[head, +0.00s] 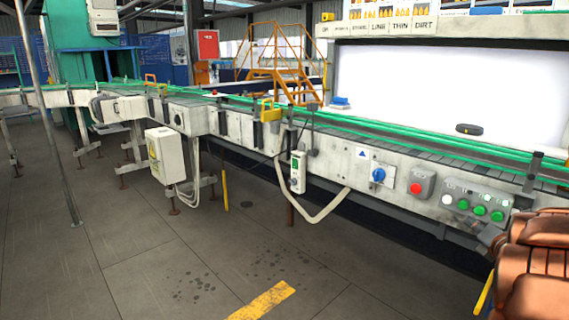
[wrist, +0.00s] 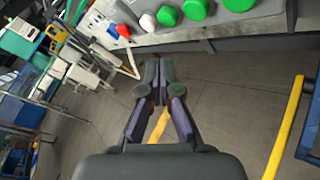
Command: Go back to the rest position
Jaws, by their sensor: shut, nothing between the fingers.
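My gripper (wrist: 158,68) shows in the wrist view, pointing away from the camera over the grey floor. Its two fingers are together at the tips, with nothing between them. In the head view my copper-coloured arm shows at the lower right edge, and the gripper itself is hard to make out there. The control panel (head: 475,207) with a white and several green buttons is on the conveyor side, close to my arm. The same green buttons (wrist: 195,9) show large at the top of the wrist view, beyond the fingertips.
The conveyor (head: 330,152) with green rails runs across the head view. A red button (head: 416,188) and a blue switch (head: 378,175) sit on its side. A white box (head: 166,155) stands at its left part. The floor (head: 120,250) in front is clear, with a yellow stripe (head: 263,300).

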